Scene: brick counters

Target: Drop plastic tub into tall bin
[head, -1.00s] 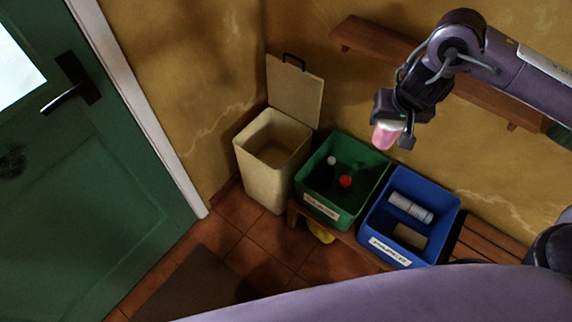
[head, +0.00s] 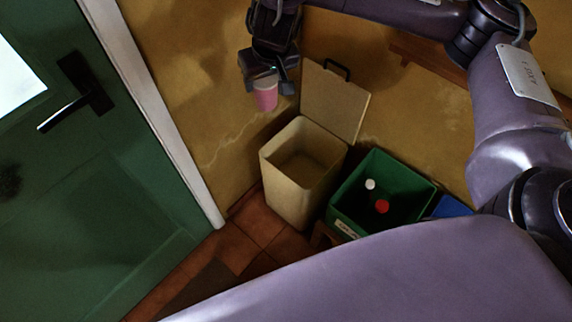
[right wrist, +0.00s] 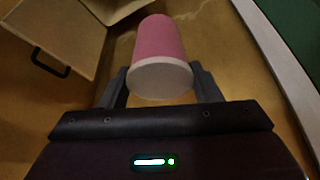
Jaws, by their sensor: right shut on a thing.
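The plastic tub (head: 265,95) is pink with a pale rim. My right gripper (head: 266,78) is shut on it and holds it in the air, up and to the left of the tall bin in the head view. In the right wrist view the tub (right wrist: 159,50) sits between the two fingers (right wrist: 162,88), its pale end towards the camera. The tall bin (head: 283,187) is cream, with its lid (head: 335,100) raised against the wall and its mouth open. The inside that shows looks empty. My left gripper is not in view.
A green crate (head: 345,219) with a white-capped and a red-capped thing stands right of the bin. A blue crate (head: 452,207) is mostly hidden behind my arm. A green door (head: 100,190) is at left, a wooden shelf (head: 430,60) on the wall.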

